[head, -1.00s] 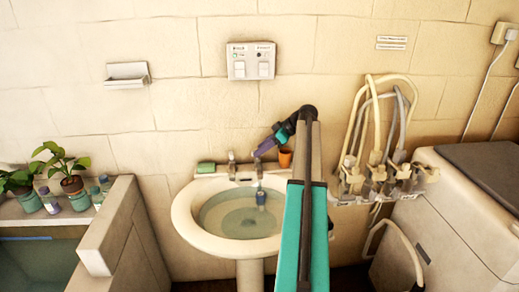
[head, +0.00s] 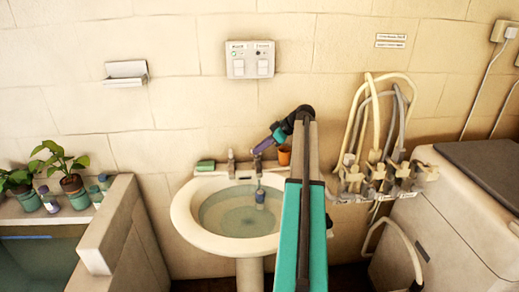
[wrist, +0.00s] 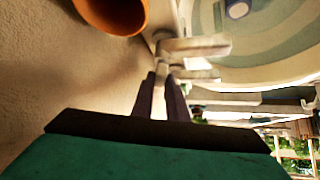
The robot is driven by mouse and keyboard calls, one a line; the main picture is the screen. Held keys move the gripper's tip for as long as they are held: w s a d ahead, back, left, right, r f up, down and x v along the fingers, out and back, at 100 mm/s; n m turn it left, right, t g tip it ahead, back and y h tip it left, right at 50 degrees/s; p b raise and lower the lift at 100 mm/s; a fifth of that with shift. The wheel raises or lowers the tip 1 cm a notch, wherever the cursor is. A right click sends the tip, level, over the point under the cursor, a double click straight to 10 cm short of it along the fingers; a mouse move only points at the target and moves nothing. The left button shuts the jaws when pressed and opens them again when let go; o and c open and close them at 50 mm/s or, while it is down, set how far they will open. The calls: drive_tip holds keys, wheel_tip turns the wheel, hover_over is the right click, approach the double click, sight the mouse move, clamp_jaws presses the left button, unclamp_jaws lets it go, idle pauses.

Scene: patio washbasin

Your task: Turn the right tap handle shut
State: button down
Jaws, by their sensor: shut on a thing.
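The washbasin (head: 182,218) stands against the wall with pale greenish water in its bowl. The left tap handle (head: 231,163) stands upright on its back ledge. The right tap handle (head: 258,168) is at the purple fingertips of my gripper (head: 258,149), which reaches in from the upper right. In the wrist view, my gripper (wrist: 162,82) has its dark fingers close together on pale metal tap parts (wrist: 195,47). The gripped part is mostly hidden between the fingers, so its exact turn is hard to tell.
Green soap (head: 205,166) lies at the ledge's left. Hoses and valves (head: 376,175) are on the wall to the right. A switch plate (head: 250,60) is above.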

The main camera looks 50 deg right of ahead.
drive_tip(key=shift+a+f, duration=0.1)
drive_tip(key=shift+a, duration=0.2)
drive_tip(key=shift+s+a+f+m+t+h+b, duration=0.15)
drive_tip(key=shift+m+t+h+b, duration=0.15)
drive_tip(key=shift+m+h+b, duration=0.35)
drive_tip(key=shift+a+m+h+b, duration=0.25)
drive_tip(key=shift+m+h+b, duration=0.4)
drive_tip(key=shift+m, duration=0.6)
drive_tip(key=m+h, duration=0.2)
drive_tip(key=m, duration=0.1)
drive_tip(key=shift+a+b, duration=0.15)
drive_tip(key=shift+b, duration=0.15)
drive_tip(key=m+h, duration=0.3)
drive_tip(key=m+g+h, duration=0.1)
drive_tip(key=m, duration=0.1)
drive_tip(key=shift+w+a+r+p, duration=0.2)
drive_tip(key=shift+w+a+p, duration=0.05)
drive_tip(key=shift+w+p, duration=0.1)
drive_tip(key=c, duration=2.5)
unclamp_jaws()
drive_tip(key=shift+w+a+f+m+g+h, duration=0.1)
drive_tip(key=shift+w+m+g+h, duration=0.1)
drive_tip(key=shift+m+g+h, duration=0.85)
drive_tip(key=shift+w+m+g+h, duration=0.15)
drive_tip(key=shift+m+g+h, duration=0.25)
drive_tip(key=shift+m, duration=1.15)
drive_tip(key=shift+c, duration=0.2)
drive_tip(key=shift+o, duration=0.2)
drive_tip(key=shift+m+b, duration=0.3)
drive_tip(key=shift+b, duration=0.05)
